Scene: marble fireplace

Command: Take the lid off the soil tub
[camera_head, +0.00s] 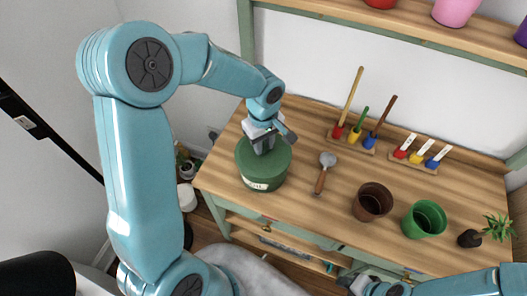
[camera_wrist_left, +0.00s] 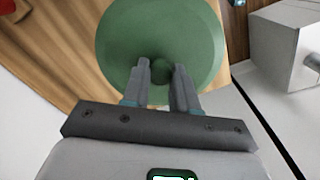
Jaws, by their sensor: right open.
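The green soil tub (camera_head: 262,182) stands on the left of the wooden bench, with a pale label on its front. Its round green lid (camera_head: 249,150) is on top; the lid also fills the upper middle of the left wrist view (camera_wrist_left: 120,45). My left gripper (camera_head: 264,146) is over the lid, pointing down. In the left wrist view its two fingers (camera_wrist_left: 161,78) stand on either side of the lid's round knob (camera_wrist_left: 161,71). I cannot tell whether they press on it. My right gripper (camera_head: 352,281) is open and empty, low at the bench's front edge.
A trowel (camera_head: 323,173) lies right of the tub. Racks of tools (camera_head: 354,141) and labels (camera_head: 415,158) are behind. A shelf (camera_head: 400,32) runs above.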

